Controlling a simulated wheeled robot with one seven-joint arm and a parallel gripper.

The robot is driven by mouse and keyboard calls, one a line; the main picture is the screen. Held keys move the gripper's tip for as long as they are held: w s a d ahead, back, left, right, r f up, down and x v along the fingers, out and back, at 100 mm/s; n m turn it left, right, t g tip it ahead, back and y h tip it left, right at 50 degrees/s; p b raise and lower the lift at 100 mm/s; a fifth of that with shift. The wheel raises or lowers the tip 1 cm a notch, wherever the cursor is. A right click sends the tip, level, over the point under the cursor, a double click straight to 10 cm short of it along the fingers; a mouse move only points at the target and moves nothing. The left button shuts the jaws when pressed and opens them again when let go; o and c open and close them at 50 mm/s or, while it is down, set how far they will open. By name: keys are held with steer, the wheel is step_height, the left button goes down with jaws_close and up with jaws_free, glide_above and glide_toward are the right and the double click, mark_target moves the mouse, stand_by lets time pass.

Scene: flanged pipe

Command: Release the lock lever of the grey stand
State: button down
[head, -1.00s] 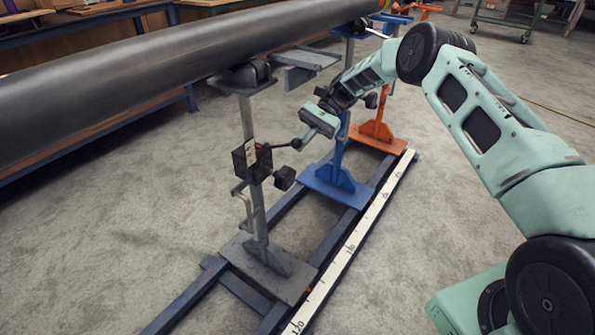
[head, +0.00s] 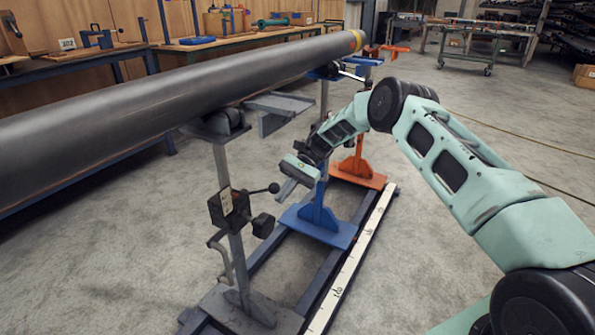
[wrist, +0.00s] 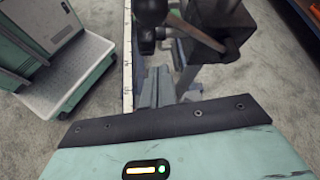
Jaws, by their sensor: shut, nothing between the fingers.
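The grey stand (head: 228,165) is the nearest one, upright under the pipe. Its post carries a dark clamp box (head: 228,206) with a lock lever, a short rod ending in a black ball knob (head: 273,187), pointing right and slightly up. A second, blockier black knob (head: 263,225) sits below it. My gripper (head: 285,190) is shut and empty, just right of the ball knob; whether they touch I cannot tell. In the wrist view a black ball knob (wrist: 150,10) and the clamp box (wrist: 208,22) show at the top, beyond the gripper's housing. My fingertips are not clear there.
The long dark pipe (head: 150,95) lies across the stand tops. A blue stand (head: 319,205) and an orange stand (head: 358,160) stand behind on the same rail frame, with a white scale strip (head: 350,262) along its right side. Floor to the right is open.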

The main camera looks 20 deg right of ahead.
steer(key=v, duration=0.8)
steer(key=shift+w+r, duration=0.4)
steer(key=shift+r, duration=0.15)
